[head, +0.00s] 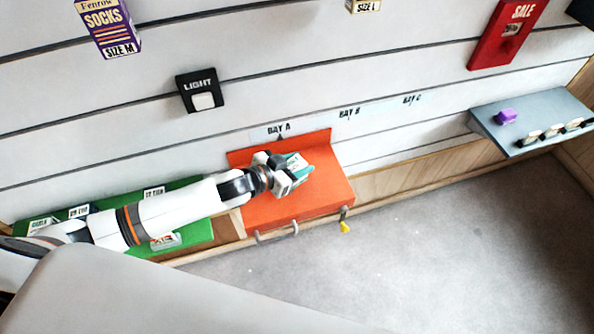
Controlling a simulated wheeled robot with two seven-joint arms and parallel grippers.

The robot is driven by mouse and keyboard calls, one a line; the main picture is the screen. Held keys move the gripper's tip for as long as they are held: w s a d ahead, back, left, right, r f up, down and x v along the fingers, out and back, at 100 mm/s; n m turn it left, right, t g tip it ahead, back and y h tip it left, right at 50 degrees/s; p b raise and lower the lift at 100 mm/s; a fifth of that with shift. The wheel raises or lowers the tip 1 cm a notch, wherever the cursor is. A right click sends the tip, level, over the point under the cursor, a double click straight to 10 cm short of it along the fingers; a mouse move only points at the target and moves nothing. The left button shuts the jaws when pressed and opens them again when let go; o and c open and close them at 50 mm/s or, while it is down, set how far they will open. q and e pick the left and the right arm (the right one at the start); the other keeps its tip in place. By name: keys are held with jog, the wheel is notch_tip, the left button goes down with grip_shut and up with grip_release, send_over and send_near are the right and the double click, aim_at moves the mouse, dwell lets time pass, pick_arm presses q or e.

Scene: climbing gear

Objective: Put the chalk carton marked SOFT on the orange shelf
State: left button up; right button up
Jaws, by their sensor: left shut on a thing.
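The orange shelf (325,190) juts from the slatted wall below the BAY A sign. My left arm reaches in from the left over the green shelf, and my left gripper (289,178) is over the orange shelf. It is shut on a small white and teal carton (298,163), partly hidden by the gripper. The carton's lettering is too small to read, and I cannot tell whether it touches the shelf. My right gripper is not in view.
A green shelf (197,228) with several labelled cartons is at left, partly behind my arm. Hooks hang along the orange shelf's front, one with a yellow item (344,227). A grey-blue shelf (545,110) with small items is at right. The rest of the orange shelf looks clear.

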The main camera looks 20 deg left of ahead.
pick_arm(q)
jog(key=shift+f, duration=1.3)
jog(key=shift+f, duration=0.15)
jog(key=o, duration=1)
jog(key=shift+o, duration=0.2)
jog(key=shift+s+a+r, duration=0.1)
jog(key=shift+s+r, duration=0.05)
jog(key=shift+r, duration=0.05)
jog(key=v, duration=1.1)
jog(key=shift+s+a+r+p, duration=0.15)
jog(key=shift+s+p, duration=0.1)
jog(key=shift+p, duration=0.05)
